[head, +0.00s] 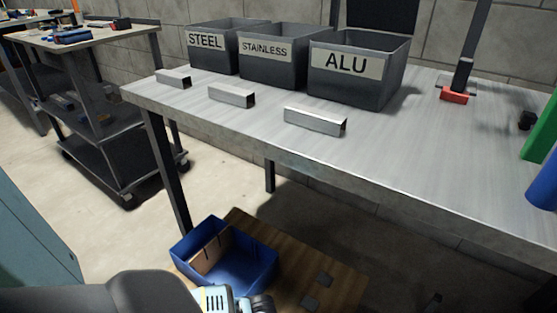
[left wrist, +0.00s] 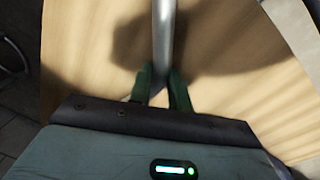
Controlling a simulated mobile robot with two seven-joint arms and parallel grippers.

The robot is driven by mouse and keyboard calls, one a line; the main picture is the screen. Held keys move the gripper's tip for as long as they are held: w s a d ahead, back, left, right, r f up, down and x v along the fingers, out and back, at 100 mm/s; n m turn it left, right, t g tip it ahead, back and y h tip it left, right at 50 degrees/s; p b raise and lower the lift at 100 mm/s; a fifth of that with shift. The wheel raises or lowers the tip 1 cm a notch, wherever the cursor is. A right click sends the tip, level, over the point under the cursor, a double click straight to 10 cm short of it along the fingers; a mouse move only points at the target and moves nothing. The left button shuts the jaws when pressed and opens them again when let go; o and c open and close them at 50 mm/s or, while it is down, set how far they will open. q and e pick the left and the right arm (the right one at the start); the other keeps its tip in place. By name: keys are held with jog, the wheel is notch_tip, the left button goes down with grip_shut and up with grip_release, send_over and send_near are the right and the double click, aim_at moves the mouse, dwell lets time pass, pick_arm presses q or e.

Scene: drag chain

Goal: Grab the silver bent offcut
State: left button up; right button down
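In the left wrist view a silver bar (left wrist: 163,32), which looks like the offcut, runs from the top edge down between the two dark green fingertips of my left gripper (left wrist: 161,78). The fingertips sit close together against its sides, so the gripper looks shut on it. Its bend and its far end are not visible. Shadows fall on the pale wooden surface (left wrist: 80,45) behind it. In the head view part of my left arm shows at the bottom edge, but its fingertips and the bar are not visible. My right gripper is in neither view.
A metal table (head: 420,150) carries bins marked STEEL (head: 222,62), STAINLESS (head: 285,75) and ALU (head: 370,85). Square tube pieces (head: 173,79), (head: 232,95) and (head: 315,122) lie before them. A blue box (head: 255,272) stands low on a wooden surface (head: 335,275). A cart (head: 100,45) is at left.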

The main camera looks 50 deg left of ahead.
pick_arm(q)
grip_shut()
